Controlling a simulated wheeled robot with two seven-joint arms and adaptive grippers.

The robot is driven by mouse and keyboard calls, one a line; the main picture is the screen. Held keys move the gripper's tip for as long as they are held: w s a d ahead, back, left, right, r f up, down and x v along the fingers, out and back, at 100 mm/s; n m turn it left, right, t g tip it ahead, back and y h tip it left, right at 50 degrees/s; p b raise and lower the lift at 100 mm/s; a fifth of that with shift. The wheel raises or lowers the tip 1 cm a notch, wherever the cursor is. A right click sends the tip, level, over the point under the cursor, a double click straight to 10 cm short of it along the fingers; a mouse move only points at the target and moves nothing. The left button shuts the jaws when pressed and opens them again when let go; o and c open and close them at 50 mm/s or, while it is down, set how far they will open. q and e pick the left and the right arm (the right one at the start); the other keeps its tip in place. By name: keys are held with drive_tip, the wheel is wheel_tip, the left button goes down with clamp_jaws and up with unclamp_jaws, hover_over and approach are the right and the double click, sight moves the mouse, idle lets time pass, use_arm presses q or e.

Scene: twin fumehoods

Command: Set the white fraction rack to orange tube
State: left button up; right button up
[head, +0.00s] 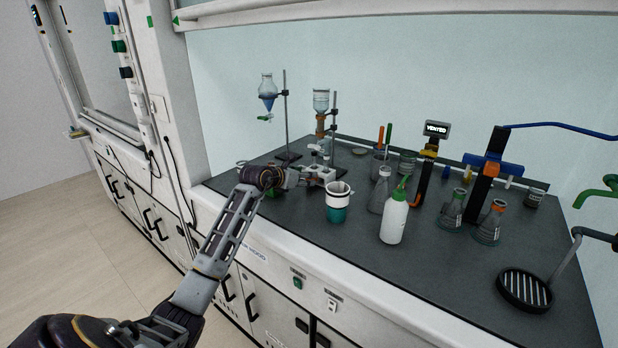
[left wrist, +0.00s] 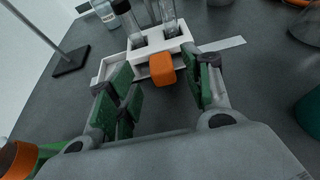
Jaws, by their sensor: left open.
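A flat pale strip (left wrist: 222,44) runs out from under the rack to the right. In the head view the rack (head: 318,173) stands beneath a clamped glass column (head: 321,101). My left gripper (left wrist: 158,72) is open, its green-padded fingers on either side of the orange block, with gaps visible. The tubes' content colours are unclear. My right gripper is not in view.
A blue-filled funnel (head: 268,90) hangs on a stand left of the rack.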

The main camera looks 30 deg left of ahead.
use_arm(q)
drive_tip(key=shift+x, duration=1.85)
clamp_jaws()
